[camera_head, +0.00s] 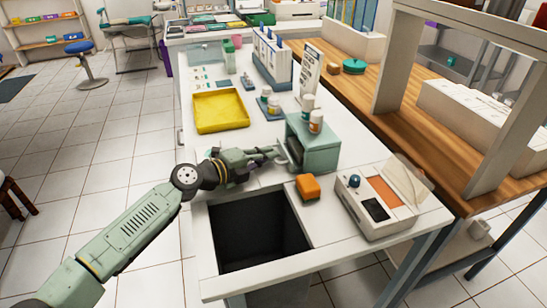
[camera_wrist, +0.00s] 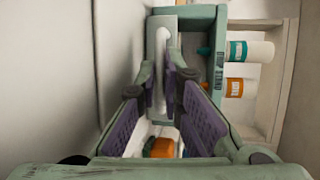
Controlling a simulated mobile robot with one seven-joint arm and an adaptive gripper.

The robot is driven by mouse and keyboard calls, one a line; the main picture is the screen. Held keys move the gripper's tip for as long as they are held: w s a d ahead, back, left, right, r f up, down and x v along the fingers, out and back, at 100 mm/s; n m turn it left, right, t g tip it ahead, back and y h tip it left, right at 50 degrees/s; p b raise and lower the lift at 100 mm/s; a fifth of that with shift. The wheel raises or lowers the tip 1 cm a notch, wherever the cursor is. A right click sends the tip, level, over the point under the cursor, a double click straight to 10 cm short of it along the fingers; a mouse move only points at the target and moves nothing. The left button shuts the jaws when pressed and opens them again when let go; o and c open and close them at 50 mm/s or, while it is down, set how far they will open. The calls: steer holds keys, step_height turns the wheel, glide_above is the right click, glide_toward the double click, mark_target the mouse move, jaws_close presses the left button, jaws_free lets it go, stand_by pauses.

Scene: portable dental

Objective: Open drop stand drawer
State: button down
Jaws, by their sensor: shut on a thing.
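The drop stand (camera_head: 322,154) is a small green box on the white counter, with bottles (camera_head: 316,121) standing on top. Its drawer faces left, towards my gripper (camera_head: 284,155). In the wrist view the drawer front (camera_wrist: 158,24) is a grey-green panel with a pale upright bar handle (camera_wrist: 162,45). The drop stand's labelled green side (camera_wrist: 219,60) shows beside it. My gripper (camera_wrist: 162,82) has its fingers on either side of the handle and is shut on it. The fingers hide part of the handle, and I cannot tell how far the drawer is out.
An orange block (camera_head: 308,187) lies in front of the stand. A device with an orange panel (camera_head: 378,200) is at the right. A dark square opening (camera_head: 255,230) is below my wrist. A yellow tray (camera_head: 220,112) and a white-blue rack (camera_head: 272,60) are farther back.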

steer(key=s+a+b, duration=0.1)
steer(key=a, duration=0.1)
steer(key=a+b, duration=0.1)
steer(key=a, duration=0.2)
steer(key=s+a+b, duration=0.1)
steer(key=a, duration=0.2)
steer(key=shift+s+a+f, duration=0.1)
steer(key=shift+s+a, duration=0.15)
steer(key=shift+s, duration=0.1)
steer(key=c, duration=2)
jaws_free()
steer(key=v, duration=1.2)
